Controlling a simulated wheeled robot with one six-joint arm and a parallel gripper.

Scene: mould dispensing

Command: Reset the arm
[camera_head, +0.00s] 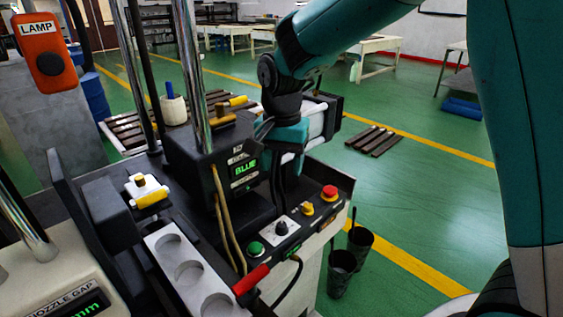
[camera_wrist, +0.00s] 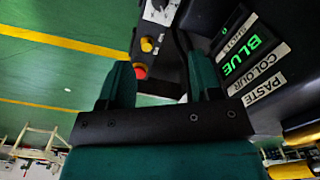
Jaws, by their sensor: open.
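My arm reaches in from the upper right in the head view, and my gripper (camera_head: 281,168) hangs beside the right side of the black dispenser head (camera_head: 205,155), above the control panel (camera_head: 300,222). In the wrist view its two green fingers stand apart, and my gripper (camera_wrist: 160,85) shows nothing held between them. The display (camera_head: 245,166) reads BLUE; it also shows in the wrist view (camera_wrist: 240,57), to the right of the fingers. Whether a finger touches the dispenser head cannot be told.
The panel carries a green button (camera_head: 256,248), a dark knob (camera_head: 281,228), a yellow button (camera_head: 308,209) and a red button (camera_head: 329,193). A red-handled lever (camera_head: 251,280) and a pale mould tray (camera_head: 163,243) lie front left. Dark bins (camera_head: 341,272) stand on the floor.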

